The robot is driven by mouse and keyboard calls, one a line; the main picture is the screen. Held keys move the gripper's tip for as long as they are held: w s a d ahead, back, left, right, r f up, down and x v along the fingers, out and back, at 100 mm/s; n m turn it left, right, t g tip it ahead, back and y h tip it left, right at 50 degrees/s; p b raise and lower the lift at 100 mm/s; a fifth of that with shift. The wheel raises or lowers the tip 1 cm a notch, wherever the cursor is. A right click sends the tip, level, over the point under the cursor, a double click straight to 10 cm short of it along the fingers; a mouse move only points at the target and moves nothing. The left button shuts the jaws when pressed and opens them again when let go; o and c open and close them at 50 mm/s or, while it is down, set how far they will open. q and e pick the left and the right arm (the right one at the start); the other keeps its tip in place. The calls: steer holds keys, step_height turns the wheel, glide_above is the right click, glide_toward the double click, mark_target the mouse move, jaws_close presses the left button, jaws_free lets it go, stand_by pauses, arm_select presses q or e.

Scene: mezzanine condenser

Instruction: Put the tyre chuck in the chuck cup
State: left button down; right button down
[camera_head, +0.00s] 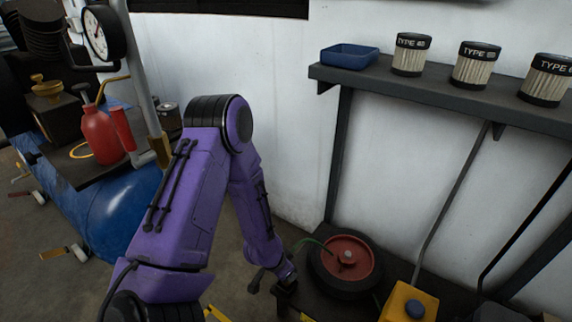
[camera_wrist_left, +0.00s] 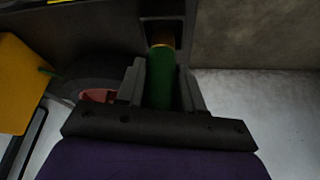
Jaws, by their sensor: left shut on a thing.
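The tyre chuck (camera_wrist_left: 160,82) is a green cylinder with a brass-coloured end in the left wrist view. My left gripper (camera_wrist_left: 162,92) is shut on it, one finger on each side. The brass end points into a dark square-walled opening, which looks like the chuck cup (camera_wrist_left: 188,28). I cannot tell how deep the end sits in it. In the head view my left gripper (camera_head: 284,279) is low beside the wheel, and the chuck and cup are too dark and small to make out there. My right gripper is not in view.
A black tyre with a red hub (camera_head: 347,257) lies right of my left gripper, with a thin green hose near it. A yellow container (camera_head: 407,303) stands further right. A shelf (camera_head: 440,92) above holds a blue tray (camera_head: 349,56) and several filters. A blue tank (camera_head: 115,205) is at left.

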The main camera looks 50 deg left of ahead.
arm_select(q)
step_height(320, 180, down, 4)
steer(key=shift+r+b, duration=0.2)
steer(key=shift+b, duration=0.85)
steer(key=shift+r, duration=0.25)
steer(key=shift+f, duration=0.2)
steer(key=c, duration=0.7)
jaws_free()
